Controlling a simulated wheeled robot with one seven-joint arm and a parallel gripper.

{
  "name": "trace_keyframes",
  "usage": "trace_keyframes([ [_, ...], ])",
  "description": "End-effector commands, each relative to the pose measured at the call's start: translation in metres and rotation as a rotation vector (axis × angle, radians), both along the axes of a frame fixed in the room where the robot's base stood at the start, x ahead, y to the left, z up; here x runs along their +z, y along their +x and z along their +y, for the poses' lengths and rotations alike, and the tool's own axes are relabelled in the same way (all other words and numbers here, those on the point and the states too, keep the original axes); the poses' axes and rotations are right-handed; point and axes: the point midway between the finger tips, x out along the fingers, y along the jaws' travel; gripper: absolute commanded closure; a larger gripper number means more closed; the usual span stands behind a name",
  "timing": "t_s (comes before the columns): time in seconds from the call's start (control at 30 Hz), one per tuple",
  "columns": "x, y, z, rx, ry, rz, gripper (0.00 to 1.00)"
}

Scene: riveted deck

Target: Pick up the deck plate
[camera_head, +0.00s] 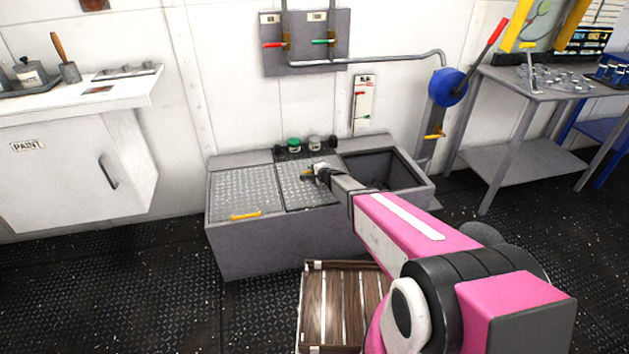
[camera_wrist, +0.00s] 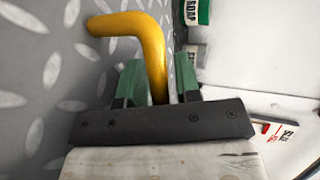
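Two grey diamond-tread deck plates lie on a low grey box by the wall, the left one (camera_head: 243,192) with a yellow handle at its front edge. My gripper (camera_head: 316,174) is at the right-hand plate (camera_head: 300,192), near its middle. This plate looks level with the box top. In the wrist view, its bent yellow handle (camera_wrist: 152,50) passes between my two green fingertips (camera_wrist: 159,85), with the tread surface (camera_wrist: 45,90) to the left. The fingers flank the handle closely; whether both press on it is not clear.
An open dark compartment (camera_head: 383,168) is at the box's right end. Small jars (camera_head: 304,144) stand along its back edge. A slatted wooden crate (camera_head: 333,300) lies on the floor in front. A white cabinet (camera_head: 75,165) is left, a grey table (camera_head: 530,90) right.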

Motion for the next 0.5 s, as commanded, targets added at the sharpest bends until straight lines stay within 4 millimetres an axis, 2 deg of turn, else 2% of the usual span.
trace_keyframes([
  [0.2, -0.0001, 0.0005, 0.0009, 0.0, 0.0, 0.0, 0.69],
  [0.3, -0.0001, 0.0004, 0.0008, 0.0, 0.0, 0.0, 1.0],
  [0.5, 0.0008, 0.0, 0.0008, 0.002, -0.001, -0.002, 1.0],
])
